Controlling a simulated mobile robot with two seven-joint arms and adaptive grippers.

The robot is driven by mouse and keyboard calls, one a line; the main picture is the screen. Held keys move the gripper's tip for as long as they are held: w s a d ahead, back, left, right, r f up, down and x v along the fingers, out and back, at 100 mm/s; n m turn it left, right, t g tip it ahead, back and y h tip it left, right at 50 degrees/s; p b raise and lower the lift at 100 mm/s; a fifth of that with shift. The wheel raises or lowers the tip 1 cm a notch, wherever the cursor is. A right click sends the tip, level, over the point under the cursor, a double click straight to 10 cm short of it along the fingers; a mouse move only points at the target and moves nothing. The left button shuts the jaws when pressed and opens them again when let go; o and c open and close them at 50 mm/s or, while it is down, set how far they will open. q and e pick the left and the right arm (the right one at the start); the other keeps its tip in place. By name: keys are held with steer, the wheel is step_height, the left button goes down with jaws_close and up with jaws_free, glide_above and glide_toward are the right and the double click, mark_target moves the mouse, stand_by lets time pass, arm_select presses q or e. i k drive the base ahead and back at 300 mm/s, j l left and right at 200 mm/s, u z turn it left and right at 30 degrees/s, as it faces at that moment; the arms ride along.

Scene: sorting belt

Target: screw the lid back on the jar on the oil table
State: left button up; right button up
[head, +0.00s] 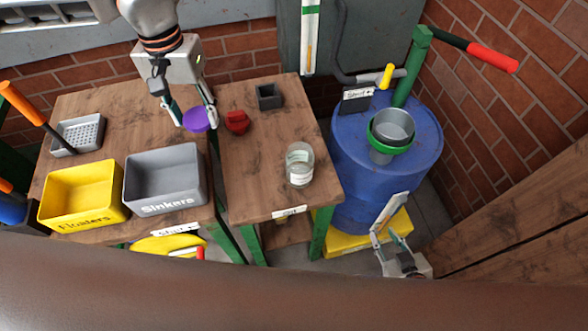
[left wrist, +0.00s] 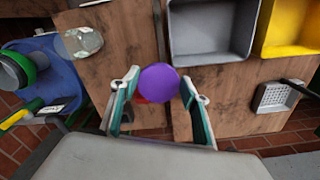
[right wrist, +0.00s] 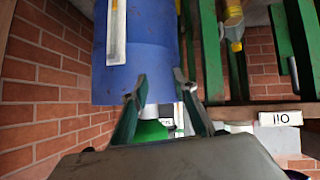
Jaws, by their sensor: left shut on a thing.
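The purple lid (head: 196,120) is held between the fingertips of my left gripper (head: 193,115), above the gap between the two wooden tables. It also shows in the left wrist view (left wrist: 158,82), between both fingers. The clear glass jar (head: 300,165) stands upright on the oil table (head: 255,185), near its front right, with no lid on it. The lid is to the left of the jar and apart from it. My right gripper (head: 384,234) is open and empty, low in front of the blue drum. In the right wrist view its fingers (right wrist: 160,85) are apart.
A red object (head: 237,121) and a small dark box (head: 269,97) sit on the oil table. The left table holds a grey bin (head: 165,178), a yellow bin (head: 82,194) and a perforated tray (head: 78,134). The blue drum (head: 345,165) with a funnel (head: 392,128) stands at right.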

mark_target(300, 158)
steer(key=k+j+z, duration=0.3)
steer(key=k+j, duration=0.15)
steer(key=k+j+z, duration=0.25)
steer(key=k, duration=0.3)
steer(key=k+j+z, duration=0.3)
steer(key=k, duration=0.3)
steer(key=i+j, duration=0.05)
